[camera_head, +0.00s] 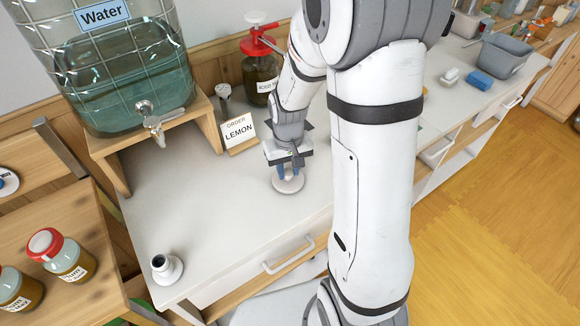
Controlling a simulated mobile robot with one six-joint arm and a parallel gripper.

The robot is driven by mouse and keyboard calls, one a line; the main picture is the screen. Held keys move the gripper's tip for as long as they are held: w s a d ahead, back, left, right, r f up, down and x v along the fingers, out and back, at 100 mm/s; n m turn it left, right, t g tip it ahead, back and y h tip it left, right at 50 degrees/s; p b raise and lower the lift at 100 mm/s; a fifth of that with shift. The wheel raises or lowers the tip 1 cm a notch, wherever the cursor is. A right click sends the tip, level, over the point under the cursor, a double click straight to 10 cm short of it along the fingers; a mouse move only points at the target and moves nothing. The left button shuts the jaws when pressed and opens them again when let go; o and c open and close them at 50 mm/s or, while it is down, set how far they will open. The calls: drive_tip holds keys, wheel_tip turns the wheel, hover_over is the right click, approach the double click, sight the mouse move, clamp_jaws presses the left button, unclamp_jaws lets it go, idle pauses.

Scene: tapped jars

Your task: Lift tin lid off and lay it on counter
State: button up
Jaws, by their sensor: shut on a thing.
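My gripper (289,171) points down over the counter (215,215), its blue fingertips shut on the upper part of a small round white piece, which looks like the tin lid (288,185). The wide pale disc of this piece shows just below the fingertips, at or very near the counter surface. The gripper hides its top. I cannot make out a separate tin under it, nor tell whether the disc touches the counter.
A water tank (130,70) with a tap stands on a wooden stand at the left. A LEMON order card (238,133) and a red-topped pump bottle (261,75) stand behind my gripper. A small white flanged piece (166,267) stands near the front left. Counter between is clear.

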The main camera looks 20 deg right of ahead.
sight(288, 172)
drive_tip(key=shift+f, duration=0.25)
drive_tip(key=o, duration=1.1)
drive_tip(key=shift+r, duration=4)
